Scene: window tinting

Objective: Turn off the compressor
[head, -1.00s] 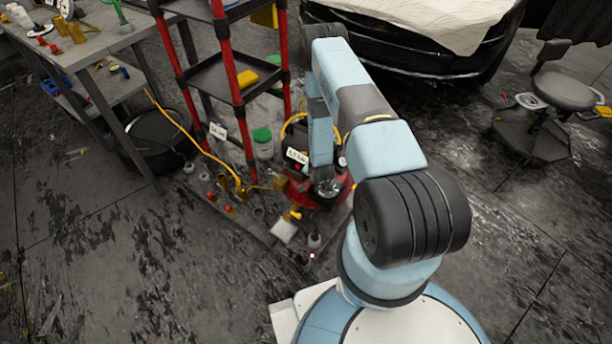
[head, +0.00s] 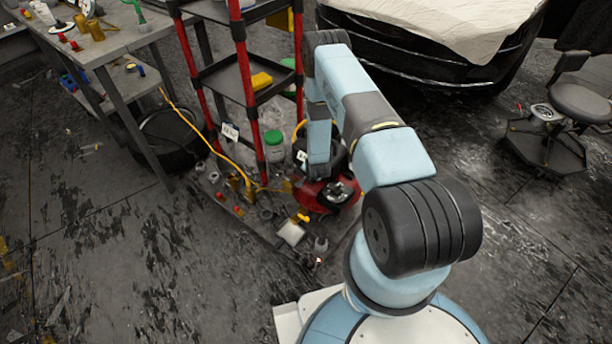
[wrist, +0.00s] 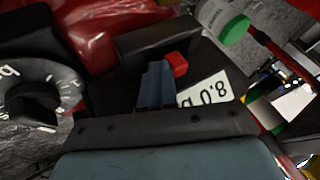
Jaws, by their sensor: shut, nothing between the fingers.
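The compressor, with a red tank (head: 318,197) and a black top, stands on the floor beside the red-posted rack. The red tank (wrist: 105,35) also shows in the wrist view. A small red switch (wrist: 177,64) is on the compressor's black part, beside a white tag reading "8.0 b" (wrist: 205,92). A dark dial with white marks (wrist: 38,95) is at the left. My gripper (wrist: 157,68) is shut and empty. Its fingertips are just left of the red switch, close to it; I cannot tell whether they touch. In the head view my arm hides the fingers and switch.
A green-lidded jar (head: 274,142) stands left of the compressor, by the shelf rack (head: 245,65). A yellow hose (head: 205,143) runs to the floor. Small bottles and fittings lie in front.

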